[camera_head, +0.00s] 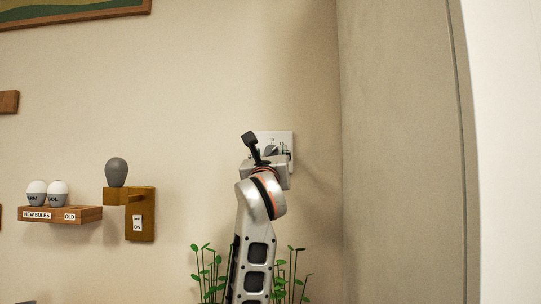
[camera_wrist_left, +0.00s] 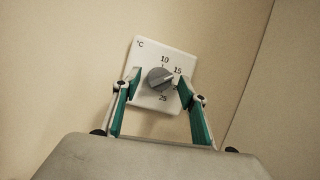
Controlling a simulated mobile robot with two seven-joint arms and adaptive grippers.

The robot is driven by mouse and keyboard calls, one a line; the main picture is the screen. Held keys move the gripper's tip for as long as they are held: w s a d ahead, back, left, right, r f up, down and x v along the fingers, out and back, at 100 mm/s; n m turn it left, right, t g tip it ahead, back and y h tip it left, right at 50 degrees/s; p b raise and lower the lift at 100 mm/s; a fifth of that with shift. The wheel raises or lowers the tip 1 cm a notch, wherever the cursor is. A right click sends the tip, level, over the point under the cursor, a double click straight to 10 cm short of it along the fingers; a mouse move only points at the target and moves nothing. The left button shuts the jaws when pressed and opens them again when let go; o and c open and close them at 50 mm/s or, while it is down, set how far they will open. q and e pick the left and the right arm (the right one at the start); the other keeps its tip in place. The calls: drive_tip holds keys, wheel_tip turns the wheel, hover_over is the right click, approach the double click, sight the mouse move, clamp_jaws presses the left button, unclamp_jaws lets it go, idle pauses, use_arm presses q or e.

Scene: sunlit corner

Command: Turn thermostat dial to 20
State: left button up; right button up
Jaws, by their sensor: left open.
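The thermostat is a white square plate (camera_wrist_left: 176,48) on the wall, marked °C with 10, 15 and 25 readable. The 20 mark is hidden behind a fingertip. Its grey dial (camera_wrist_left: 159,79) has a raised grip ridge that seems to slant toward the 15 side; the exact setting is hard to tell. My left gripper (camera_wrist_left: 158,83) is open, its green-padded fingers on either side of the dial; contact cannot be told. In the head view the plate (camera_head: 286,136) shows partly behind my left arm. My right gripper is not in view.
Left on the wall are a wooden shelf (camera_head: 88,214) with white bulbs (camera_head: 58,190) and a wooden switch mount (camera_head: 147,228) with a grey bulb (camera_head: 117,172). Green plants (camera_head: 209,272) stand below, beside my arm. A wall corner and grey panel (camera_head: 400,150) are close on the right.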

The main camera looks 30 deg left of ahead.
use_arm(q)
drive_tip(key=c, duration=1.1)
